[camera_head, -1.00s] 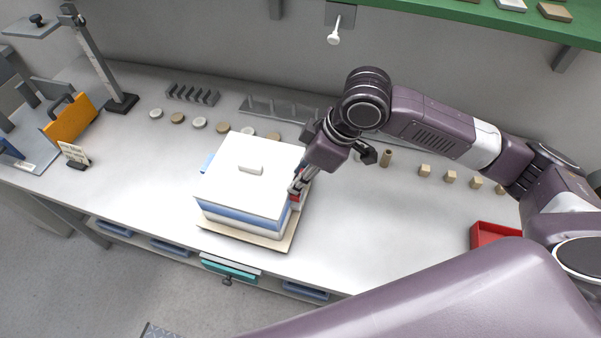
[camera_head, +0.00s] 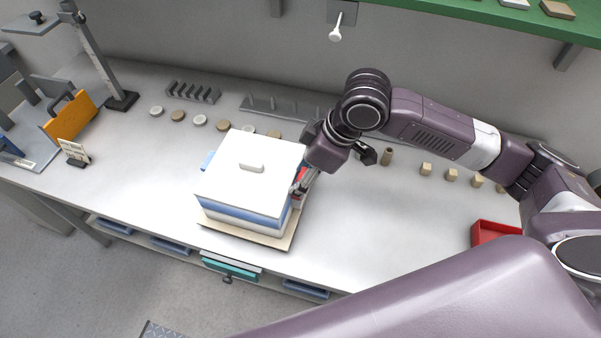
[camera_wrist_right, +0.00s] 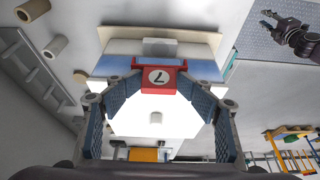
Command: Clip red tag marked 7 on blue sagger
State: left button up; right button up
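The blue sagger (camera_head: 240,213) is a blue-and-white banded box with a white lid (camera_head: 268,180), on a thin board (camera_head: 279,241). The red tag marked 7 (camera_wrist_right: 160,79) shows in the right wrist view, in front of the blue band, its face toward the camera. My right gripper (camera_head: 298,188) is at the sagger's right side. Its fingertips (camera_wrist_right: 160,76) flank the tag in the wrist view, close to its edges; whether they press on it or stand slightly apart is unclear. Contact between tag and sagger is hidden.
A red tray (camera_head: 492,233) lies at the right, near several small tan blocks (camera_head: 451,175). Round discs (camera_head: 199,121) and grey racks (camera_head: 193,92) line the back. An orange panel (camera_head: 70,116) and a stand (camera_head: 95,60) are at the left. The front-left bench is clear.

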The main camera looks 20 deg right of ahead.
jog(key=shift+s+d, duration=0.1)
dwell(0.3)
jog(key=shift+r, duration=0.15)
jog(key=v, duration=1.1)
jog(key=shift+d+r, duration=0.15)
jog(key=shift+r, duration=0.2)
jog(key=shift+s, duration=0.15)
